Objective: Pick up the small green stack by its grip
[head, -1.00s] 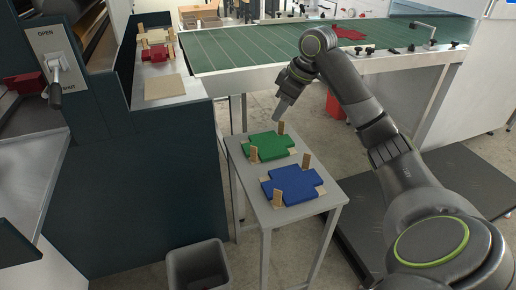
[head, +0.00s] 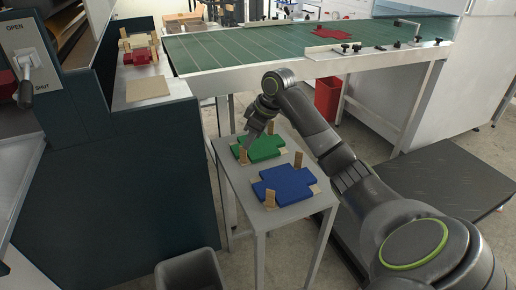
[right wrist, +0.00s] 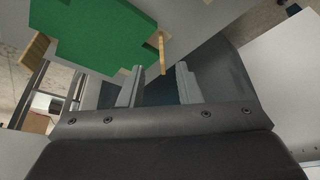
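The small green stack (head: 262,148) is a flat, cross-shaped pile on the small grey table, with upright tan grips at its edges. One grip (head: 243,156) stands at its left near side and another (head: 270,128) at its far side. In the right wrist view the green stack (right wrist: 95,30) is at upper left, and a tan grip (right wrist: 162,52) stands just beyond the gap between the open, empty fingers (right wrist: 158,78). Contact with the grip is not visible. My left gripper is out of view.
A blue stack (head: 285,184) with tan grips lies nearer on the same table (head: 240,197). A dark cabinet (head: 130,190) stands left, a green conveyor (head: 240,52) behind, and a grey bin (head: 190,272) on the floor in front.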

